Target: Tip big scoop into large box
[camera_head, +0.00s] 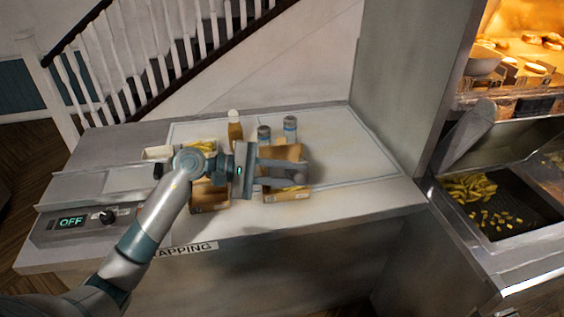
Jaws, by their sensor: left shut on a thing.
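My left gripper (282,171) reaches in from the left over the wrapping counter. It is shut on a brown cardboard piece (281,152) that looks like the big scoop. The piece is tilted above an open brown box (287,196), which looks like the large box. Some yellow fries show at the box's rim, under my fingers. My fingers hide part of the piece and of the box, so I cannot tell whether they touch. Another brown box (209,199) stands to the left, partly behind my wrist. My right gripper is not in view.
A sauce bottle (235,127) and two small shakers (290,128) stand behind the gripper. A grey appliance reading OFF (72,222) is at left. A fries tray (500,205) is at right. The counter's right side is clear.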

